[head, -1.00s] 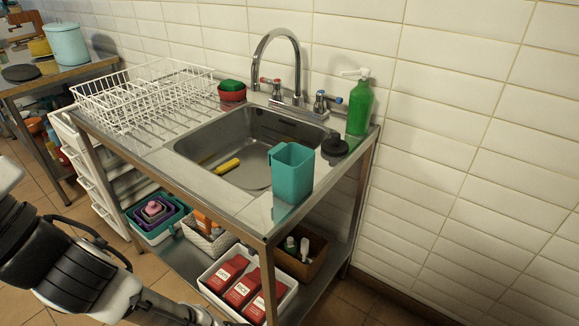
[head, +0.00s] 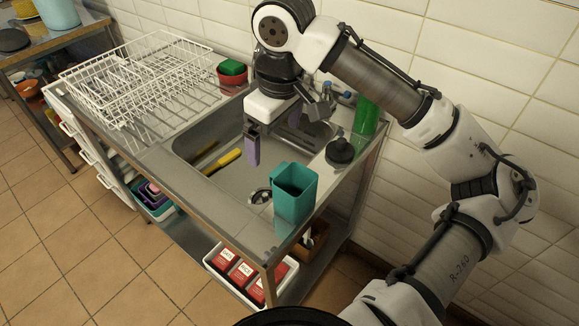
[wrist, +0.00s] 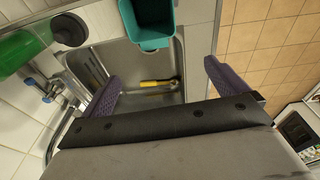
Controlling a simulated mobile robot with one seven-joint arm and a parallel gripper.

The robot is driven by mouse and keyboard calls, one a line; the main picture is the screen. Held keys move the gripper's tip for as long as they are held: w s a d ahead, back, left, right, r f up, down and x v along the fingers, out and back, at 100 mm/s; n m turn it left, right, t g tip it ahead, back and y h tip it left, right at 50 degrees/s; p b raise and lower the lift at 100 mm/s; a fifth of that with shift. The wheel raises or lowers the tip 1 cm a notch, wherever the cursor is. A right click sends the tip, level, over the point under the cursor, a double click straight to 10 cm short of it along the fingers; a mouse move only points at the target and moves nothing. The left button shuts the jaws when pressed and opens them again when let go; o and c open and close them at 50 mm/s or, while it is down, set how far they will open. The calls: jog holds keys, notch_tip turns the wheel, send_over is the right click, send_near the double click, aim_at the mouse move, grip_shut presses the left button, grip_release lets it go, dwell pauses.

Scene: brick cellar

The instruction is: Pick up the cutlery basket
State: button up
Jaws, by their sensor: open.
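The cutlery basket appears to be the teal, open-topped container (head: 295,196) standing upright on the front right corner of the sink unit. It also shows at the top of the wrist view (wrist: 152,36), cut off by the frame edge. My gripper (head: 275,140) is over the sink basin, behind and a little left of the teal container in the head view. Its purple fingers are spread and nothing is between them. In the wrist view the gripper (wrist: 160,73) is apart from the container, which lies beyond the fingertips.
A yellow object (head: 228,157) lies in the sink basin (head: 190,143). A dark plunger-like item (head: 340,152) and a green bottle (head: 366,117) stand right of the basin. A white wire rack (head: 135,85) fills the left side. The tiled wall is close behind.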

aim_at(295, 163)
jog(key=shift+m+g+h, duration=0.3)
jog(key=shift+g+h, duration=0.2)
jog(key=shift+s+d+f+p, duration=0.2)
jog(key=shift+d+f+p, duration=0.35)
jog(key=shift+f, duration=1.65)
jog(key=shift+s+d+f+p, duration=0.2)
jog(key=shift+d+f+p, duration=0.3)
jog(key=shift+f, duration=1.65)
jog(key=shift+s+d+f+p, duration=0.2)
jog(key=shift+d+f+p, duration=0.35)
jog(key=shift+f, duration=1.65)
jog(key=c, duration=1.1)
